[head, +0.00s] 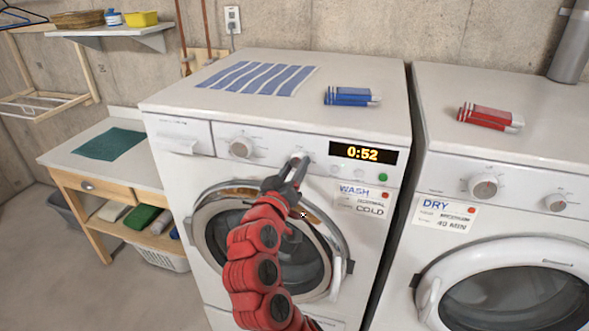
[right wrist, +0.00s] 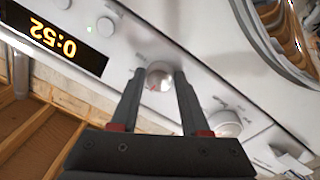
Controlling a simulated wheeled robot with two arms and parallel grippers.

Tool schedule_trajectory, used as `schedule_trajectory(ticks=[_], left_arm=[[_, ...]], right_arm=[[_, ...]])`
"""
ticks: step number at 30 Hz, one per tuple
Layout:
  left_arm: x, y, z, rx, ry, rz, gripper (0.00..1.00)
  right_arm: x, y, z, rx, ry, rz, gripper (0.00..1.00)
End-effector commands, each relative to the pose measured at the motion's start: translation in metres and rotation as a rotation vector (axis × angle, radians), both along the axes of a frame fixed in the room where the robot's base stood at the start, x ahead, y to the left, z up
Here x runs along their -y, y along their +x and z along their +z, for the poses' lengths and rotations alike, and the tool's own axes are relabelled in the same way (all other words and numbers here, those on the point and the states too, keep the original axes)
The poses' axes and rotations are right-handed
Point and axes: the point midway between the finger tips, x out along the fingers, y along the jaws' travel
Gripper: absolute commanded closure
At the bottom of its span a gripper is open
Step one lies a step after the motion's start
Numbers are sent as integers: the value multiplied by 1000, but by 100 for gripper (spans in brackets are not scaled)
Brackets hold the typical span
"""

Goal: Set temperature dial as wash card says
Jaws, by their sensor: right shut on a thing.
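The white washer (head: 165,175) stands in the middle of the head view. Its temperature dial (head: 299,156) is the small knob left of the lit display. My right gripper (head: 297,167) is shut on this dial. In the right wrist view the dial (right wrist: 159,73) sits between the two fingertips, with a small red mark on its face. The printing around it is too small to read. The wash card (head: 362,199) on the washer front reads WASH, NORMAL, COLD. My left gripper is not in view.
The display (head: 363,153) reads 0:52. A larger cycle dial (head: 240,147) is left of the temperature dial. A green button (head: 383,177) is below the display.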

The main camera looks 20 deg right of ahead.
Motion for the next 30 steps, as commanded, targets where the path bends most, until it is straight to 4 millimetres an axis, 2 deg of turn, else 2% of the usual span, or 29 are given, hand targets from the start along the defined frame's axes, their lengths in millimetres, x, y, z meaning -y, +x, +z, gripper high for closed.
schedule_trajectory(ticks=[9,23,24,28,30], left_arm=[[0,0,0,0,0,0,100],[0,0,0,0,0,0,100],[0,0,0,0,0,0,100],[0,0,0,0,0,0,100],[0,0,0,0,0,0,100]], right_arm=[[0,0,1,-49,-78,1,100],[0,0,1,-56,-87,0,100],[0,0,1,-56,-87,0,49],[0,0,1,-57,-86,1,26],[0,0,1,-57,-86,1,24]])
